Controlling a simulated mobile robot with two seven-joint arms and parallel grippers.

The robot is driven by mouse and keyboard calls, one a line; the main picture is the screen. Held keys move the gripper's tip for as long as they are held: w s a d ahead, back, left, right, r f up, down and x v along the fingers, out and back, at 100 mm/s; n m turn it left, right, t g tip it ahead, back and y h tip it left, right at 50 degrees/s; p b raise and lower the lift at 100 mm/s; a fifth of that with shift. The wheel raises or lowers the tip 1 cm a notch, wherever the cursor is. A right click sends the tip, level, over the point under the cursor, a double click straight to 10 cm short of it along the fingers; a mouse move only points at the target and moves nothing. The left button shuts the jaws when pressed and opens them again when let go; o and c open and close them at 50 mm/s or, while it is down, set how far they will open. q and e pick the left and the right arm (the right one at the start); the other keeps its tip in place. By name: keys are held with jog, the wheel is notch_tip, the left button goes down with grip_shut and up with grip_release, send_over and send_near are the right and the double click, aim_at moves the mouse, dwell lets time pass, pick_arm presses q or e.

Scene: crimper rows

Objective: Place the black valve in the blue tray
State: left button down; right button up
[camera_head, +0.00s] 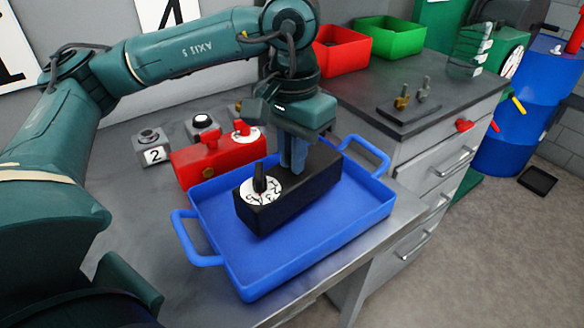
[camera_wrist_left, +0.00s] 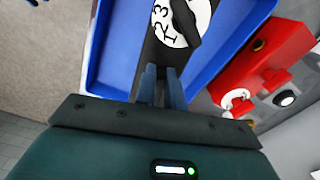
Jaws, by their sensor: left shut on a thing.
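The black valve (camera_head: 290,198) is a long black block with a white numbered dial and a black knob at its near end. It is over the blue tray (camera_head: 311,252), within its rim; I cannot tell if it touches the floor. My left gripper (camera_head: 292,168) points down from above and is shut on the valve behind the dial. In the left wrist view the fingers (camera_wrist_left: 162,88) reach the black valve (camera_wrist_left: 152,50), with the blue tray (camera_wrist_left: 108,62) on both sides. My right gripper is not in view.
A red valve (camera_head: 215,160) stands right behind the tray, near grey boxes with knobs, one marked 2 (camera_head: 152,147). A drawer cabinet (camera_head: 440,150) at the right carries a red bin (camera_head: 341,55) and a green bin (camera_head: 391,38). A blue barrel (camera_head: 520,105) stands beyond.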

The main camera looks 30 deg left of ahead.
pick_arm(q)
jog(key=shift+f, duration=1.45)
jog(key=shift+f, duration=0.15)
jog(key=c, duration=1.5)
grip_release()
jog(key=shift+r, duration=0.25)
notch_tip(320, 180, up, 12)
jog(key=shift+f+p, duration=0.15)
jog(key=shift+p, duration=0.15)
